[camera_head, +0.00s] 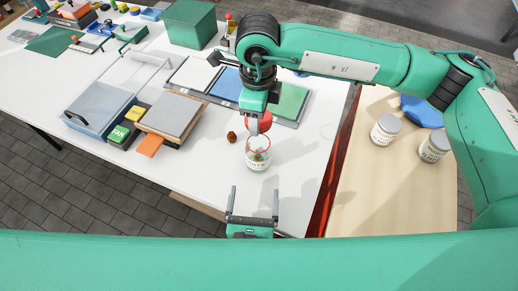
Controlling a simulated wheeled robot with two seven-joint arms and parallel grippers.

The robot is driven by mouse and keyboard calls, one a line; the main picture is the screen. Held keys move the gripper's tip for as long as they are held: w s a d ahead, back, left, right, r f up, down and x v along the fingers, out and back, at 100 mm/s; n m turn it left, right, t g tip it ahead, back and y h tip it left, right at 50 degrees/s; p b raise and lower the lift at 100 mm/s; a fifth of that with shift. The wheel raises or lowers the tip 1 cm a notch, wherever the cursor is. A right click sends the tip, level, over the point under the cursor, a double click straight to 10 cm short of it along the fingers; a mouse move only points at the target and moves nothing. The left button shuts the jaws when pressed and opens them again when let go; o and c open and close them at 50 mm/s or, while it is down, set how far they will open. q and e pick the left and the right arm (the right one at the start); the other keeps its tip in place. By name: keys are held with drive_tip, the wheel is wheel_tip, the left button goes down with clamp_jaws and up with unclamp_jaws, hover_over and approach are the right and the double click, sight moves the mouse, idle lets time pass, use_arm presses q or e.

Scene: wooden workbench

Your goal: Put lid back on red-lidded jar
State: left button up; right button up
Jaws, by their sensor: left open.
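The jar (257,163) stands upright on the white bench top; it is clear with a pale label and a red ring around its open mouth. A red lid (266,123) is just above and behind the jar's mouth, apart from it in the picture. My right gripper (258,123) comes down over the lid and appears shut on it; its fingertips are partly hidden. My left gripper (254,190) is open and empty, in front of the jar, with its two fingers pointing toward the jar from the bench's near edge.
A small brown piece (232,137) lies left of the jar. A wooden box (171,116) and a grey-lidded tray (98,107) stand further left. Two jars with pale lids (386,125) (435,145) stand on the wooden surface at right. The bench right of the jar is clear.

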use_arm(q)
drive_tip(key=shift+w, duration=0.35)
use_arm(e)
drive_tip(key=shift+w, duration=0.15)
use_arm(q)
drive_tip(key=w, duration=0.7)
drive_tip(key=w+d, duration=0.1)
drive_tip(key=w, duration=0.3)
drive_tip(key=shift+w, duration=0.25)
drive_tip(key=shift+c, duration=0.4)
drive_tip(key=c, duration=1.4)
use_arm(e)
hover_over(258, 152)
drive_tip(key=w, duration=0.3)
drive_tip(key=shift+s+f, duration=0.1)
drive_tip(key=shift+f, duration=2.45)
drive_tip(key=shift+f, duration=0.85)
drive_tip(key=shift+f, duration=0.55)
